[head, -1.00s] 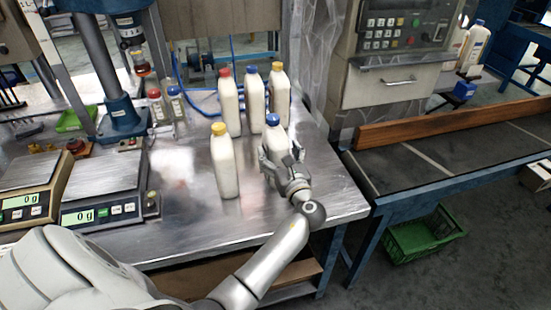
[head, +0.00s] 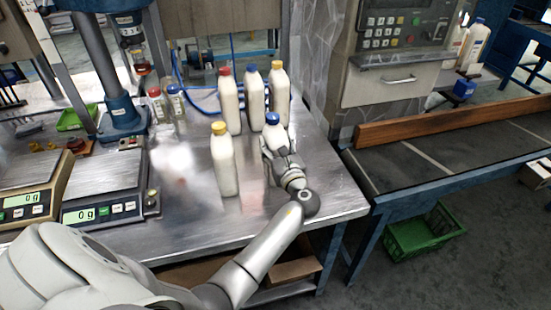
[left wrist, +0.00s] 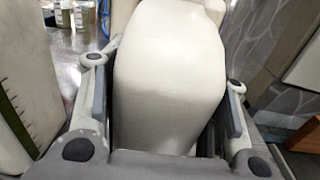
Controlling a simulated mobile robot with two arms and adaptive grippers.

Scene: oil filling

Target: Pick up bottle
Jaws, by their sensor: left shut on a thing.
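A white bottle with a blue cap (head: 273,130) stands upright toward the right part of the metal table (head: 190,235). My left gripper (head: 279,150) is shut on this bottle from the front right. In the left wrist view the bottle's pale body (left wrist: 170,80) fills the space between the two fingers, and its cap is out of that picture. A white bottle with a yellow cap (head: 223,165) stands just left of the gripper. Behind are three more white bottles: one red-capped (head: 229,105), one blue-capped (head: 254,100) and one yellow-capped (head: 279,92). My right gripper is not in view.
Two scales (head: 105,185) sit at the left of the table. Two small bottles (head: 165,103) stand behind them. A control panel (head: 400,30) rises at the back right. A conveyor (head: 460,150) runs at the right, with a green crate (head: 420,235) beneath it.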

